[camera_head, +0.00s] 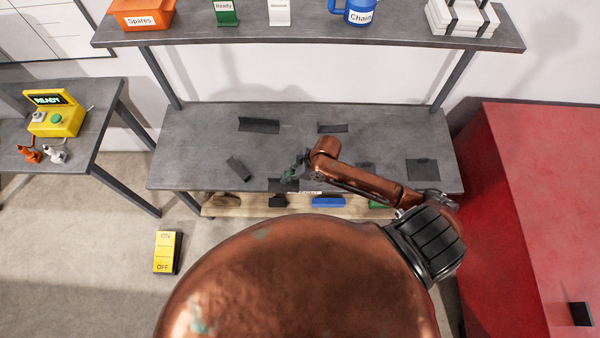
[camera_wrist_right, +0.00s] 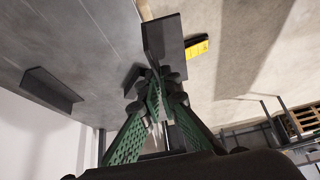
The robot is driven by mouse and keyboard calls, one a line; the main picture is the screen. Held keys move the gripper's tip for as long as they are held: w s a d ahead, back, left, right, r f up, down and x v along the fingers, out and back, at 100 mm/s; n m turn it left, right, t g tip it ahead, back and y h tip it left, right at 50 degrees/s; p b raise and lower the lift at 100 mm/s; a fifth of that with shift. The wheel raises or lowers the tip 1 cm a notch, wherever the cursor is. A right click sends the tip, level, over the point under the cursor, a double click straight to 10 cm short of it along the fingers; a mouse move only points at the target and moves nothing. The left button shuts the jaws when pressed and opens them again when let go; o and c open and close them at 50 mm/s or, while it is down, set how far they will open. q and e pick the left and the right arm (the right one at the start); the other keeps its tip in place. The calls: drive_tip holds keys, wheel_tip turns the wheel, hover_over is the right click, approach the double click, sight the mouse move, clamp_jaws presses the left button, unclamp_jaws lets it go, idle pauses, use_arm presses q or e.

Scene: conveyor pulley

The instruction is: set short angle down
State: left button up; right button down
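My right gripper (camera_head: 293,168), with green fingers, is over the front part of the grey table. In the right wrist view its fingertips (camera_wrist_right: 158,88) close together on a dark grey short angle (camera_wrist_right: 170,45), which sticks out beyond them, apart from the tabletop and against the floor. In the head view a dark piece (camera_head: 283,186) just below the fingertips appears to be this angle. Its lower end is hard to make out. My left gripper is not in view.
On the table (camera_head: 200,140) lie a long dark angle (camera_head: 259,125), a smaller dark piece (camera_head: 332,128), a tilted dark piece (camera_head: 238,169) and a dark square (camera_head: 422,169). A shelf (camera_head: 300,35) spans above. A red block (camera_head: 535,180) stands right.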

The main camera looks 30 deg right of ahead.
drive_tip(key=w+d+f, duration=0.2)
drive_tip(key=d+f, duration=0.1)
drive_tip(key=w+d+f+b, duration=0.1)
drive_tip(key=w+d+f, duration=0.2)
drive_tip(key=d, duration=0.1)
drive_tip(key=w+d+f+b, duration=0.1)
drive_tip(key=w+d+f, duration=0.1)
drive_tip(key=d+f, duration=0.1)
drive_tip(key=shift+w+d+f, duration=0.3)
drive_tip(key=shift+d+f, duration=0.05)
drive_tip(key=shift+f, duration=0.05)
drive_tip(key=shift+w+d+f, duration=0.2)
drive_tip(key=shift+d+f, duration=0.1)
drive_tip(key=shift+f, duration=0.15)
wheel_tip(320, 180, down, 3)
drive_tip(key=shift+w+d+f+b, duration=0.1)
drive_tip(key=shift+f+b, duration=0.05)
drive_tip(key=shift+b, duration=0.2)
drive_tip(key=c, duration=2.2)
unclamp_jaws()
drive_tip(key=shift+o, duration=0.2)
drive_tip(key=p+v, duration=0.1)
drive_tip(key=v, duration=1.1)
